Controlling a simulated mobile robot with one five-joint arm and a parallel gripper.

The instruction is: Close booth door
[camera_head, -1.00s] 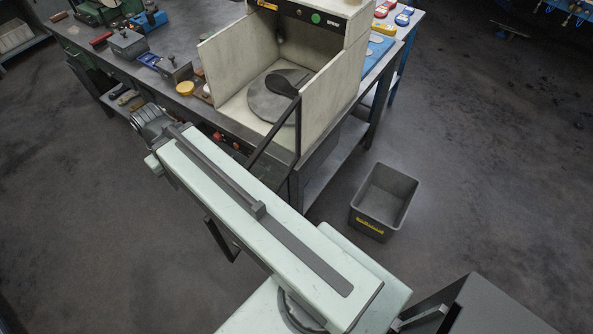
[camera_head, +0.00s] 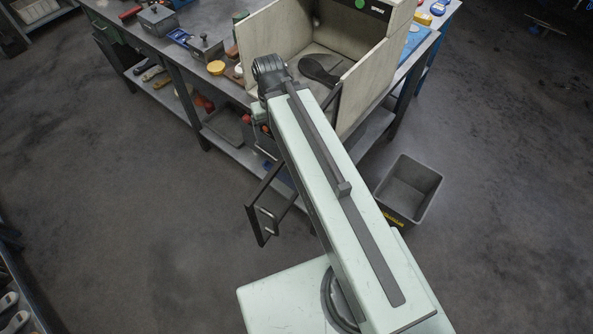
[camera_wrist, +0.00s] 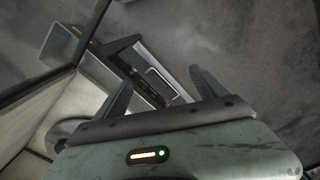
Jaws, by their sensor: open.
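The cream booth (camera_head: 287,38) stands on the bench with its front open. Its door (camera_head: 257,222) shows as a black frame standing out from the booth front, with a handle (camera_head: 268,213) at the lower left; my arm hides its middle. In the wrist view a dark frame bar (camera_wrist: 52,78), apparently the door's, crosses the upper left, with the booth's pale inside (camera_wrist: 62,108) at the lower left. My gripper (camera_wrist: 163,84) is open there, with nothing seen held between its fingers.
A dark sole (camera_head: 318,70) lies inside the booth. A grey bin (camera_head: 410,188) stands on the floor right of my arm. Tools, metal boxes and a yellow round tin (camera_head: 216,68) lie on the bench (camera_head: 195,88) left of the booth. The floor at left is clear.

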